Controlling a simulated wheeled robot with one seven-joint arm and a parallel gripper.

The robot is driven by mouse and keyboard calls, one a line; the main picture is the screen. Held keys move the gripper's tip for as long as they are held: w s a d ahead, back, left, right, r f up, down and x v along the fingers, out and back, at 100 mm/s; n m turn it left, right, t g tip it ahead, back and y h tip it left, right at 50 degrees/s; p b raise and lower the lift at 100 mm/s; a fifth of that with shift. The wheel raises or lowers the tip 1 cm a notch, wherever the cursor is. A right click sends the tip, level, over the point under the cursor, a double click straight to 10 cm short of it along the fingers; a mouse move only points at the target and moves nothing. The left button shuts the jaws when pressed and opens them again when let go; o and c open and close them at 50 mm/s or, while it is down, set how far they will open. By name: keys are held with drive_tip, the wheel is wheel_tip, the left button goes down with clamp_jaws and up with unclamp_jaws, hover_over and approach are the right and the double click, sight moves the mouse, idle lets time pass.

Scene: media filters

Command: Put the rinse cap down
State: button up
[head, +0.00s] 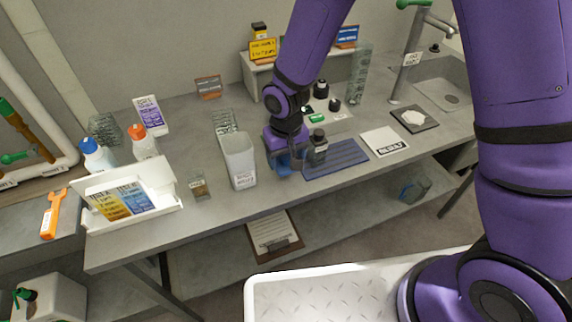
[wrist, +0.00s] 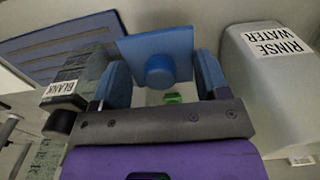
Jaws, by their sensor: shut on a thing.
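The rinse cap (wrist: 155,55) is a blue square plate with a round knob, held between the two blue fingers of my gripper (wrist: 163,78) in the wrist view. In the head view my gripper (head: 284,160) is low over the bench, between the rinse water container and the blue ribbed mat; the cap there is mostly hidden by the fingers. The rinse water container (head: 240,160) is a tall translucent white vessel just left of my gripper. It also shows at the right of the wrist view (wrist: 270,95). I cannot tell whether the cap touches the bench.
The blue ribbed mat (head: 340,160) lies right of my gripper. A dark bottle (head: 318,147), labelled BLANK in the wrist view (wrist: 78,82), stands close beside my gripper. A white RESULT card (head: 384,142) lies farther right. A small jar (head: 199,188) stands left of the container.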

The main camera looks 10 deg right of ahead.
sight(286, 166)
drive_tip(key=shift+f, duration=1.75)
drive_tip(key=shift+f, duration=0.15)
drive_tip(key=o, duration=0.9)
wheel_tip(286, 166, up, 12)
drive_tip(key=shift+r, duration=0.2)
